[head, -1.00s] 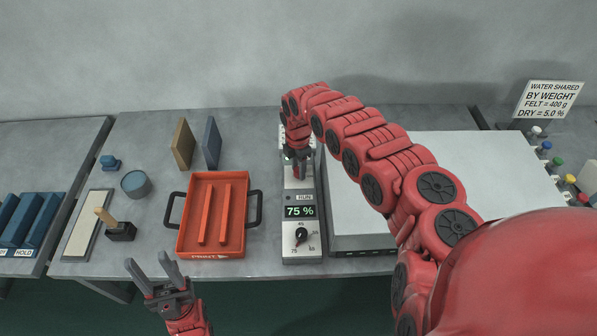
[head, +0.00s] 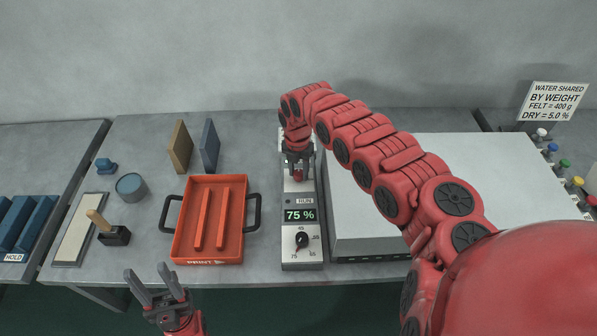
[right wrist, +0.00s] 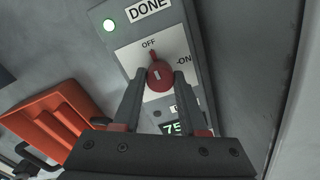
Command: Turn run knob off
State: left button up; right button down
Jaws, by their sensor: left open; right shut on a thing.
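The run knob (right wrist: 160,77) is red and sits on a white plate marked OFF and ON. In the right wrist view its pointer aims up toward the OFF label. My right gripper (head: 297,172) is over the upper part of the grey control panel (head: 302,262), shut on the knob, with one finger on each side of it. In the head view the gripper partly covers the knob and hides the labels around it. My left gripper (head: 155,287) is open and empty in front of the table's front edge.
An orange tray (head: 210,255) stands left of the panel; a large pale-topped box (head: 400,165) stands right, under my right arm.

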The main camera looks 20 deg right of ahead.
aim_at(297, 172)
dwell(0.4)
jog(key=shift+c, duration=2.2)
grip_release()
jog(key=shift+r, duration=0.1)
notch_tip(297, 172, up, 17)
jog(key=b, duration=0.4)
jog(key=shift+w+a, duration=0.15)
jog(key=shift+r, duration=0.15)
